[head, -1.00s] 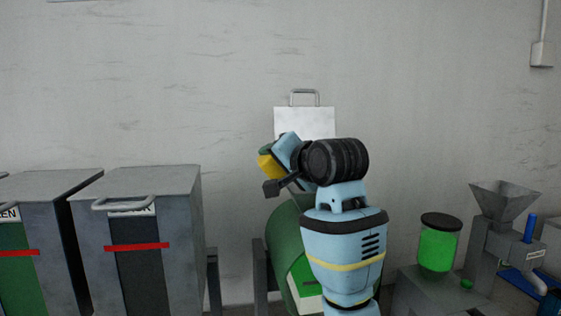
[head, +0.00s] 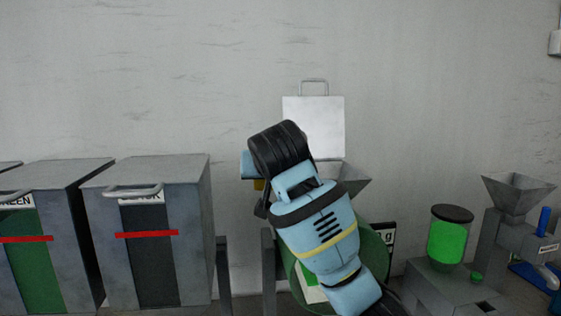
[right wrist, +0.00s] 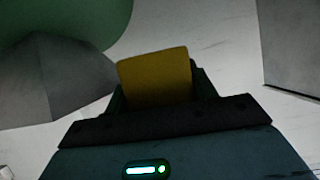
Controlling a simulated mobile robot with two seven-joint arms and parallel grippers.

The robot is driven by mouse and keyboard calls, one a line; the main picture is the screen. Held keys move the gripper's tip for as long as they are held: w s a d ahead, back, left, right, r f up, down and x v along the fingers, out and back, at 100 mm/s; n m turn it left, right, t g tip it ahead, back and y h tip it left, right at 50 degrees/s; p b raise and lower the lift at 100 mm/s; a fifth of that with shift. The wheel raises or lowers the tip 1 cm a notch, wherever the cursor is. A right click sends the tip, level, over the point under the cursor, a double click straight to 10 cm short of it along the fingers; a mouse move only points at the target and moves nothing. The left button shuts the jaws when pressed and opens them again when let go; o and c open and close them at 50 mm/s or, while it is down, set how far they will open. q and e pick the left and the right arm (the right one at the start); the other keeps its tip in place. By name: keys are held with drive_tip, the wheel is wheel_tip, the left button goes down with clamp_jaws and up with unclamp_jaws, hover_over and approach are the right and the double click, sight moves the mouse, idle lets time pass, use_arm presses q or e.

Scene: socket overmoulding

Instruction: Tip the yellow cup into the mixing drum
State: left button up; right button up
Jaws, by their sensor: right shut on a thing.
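The yellow cup (head: 259,184) is mostly hidden behind my right arm in the head view; only a small yellow patch shows. In the right wrist view the cup (right wrist: 155,77) stands between the dark fingers of my right gripper (right wrist: 157,100), which is shut on it. Its opening and contents cannot be seen. The green mixing drum (head: 374,248) is behind and below my right forearm, partly hidden. A grey funnel (head: 352,181) shows above the drum. In the head view the held cup is left of the funnel and apart from it. My left gripper is not in view.
Two grey bins (head: 192,210) (head: 72,205) with handles stand on the left. A white panel with a handle (head: 315,130) is behind the arm. A machine with a green-filled jar (head: 447,241) and grey hopper (head: 517,197) stands on the right.

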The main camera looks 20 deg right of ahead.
drive_tip(key=shift+w+a+f, duration=0.4)
drive_tip(key=shift+w+a, duration=0.05)
drive_tip(key=shift+w, duration=0.2)
drive_tip(key=shift+s+d+r, duration=0.3)
drive_tip(key=shift+s+r, duration=0.1)
drive_tip(key=shift+r, duration=0.3)
drive_tip(key=shift+r+t+h, duration=0.3)
drive_tip(key=shift+r+t, duration=0.2)
drive_tip(key=shift+r, duration=1.45)
drive_tip(key=shift+f, duration=0.1)
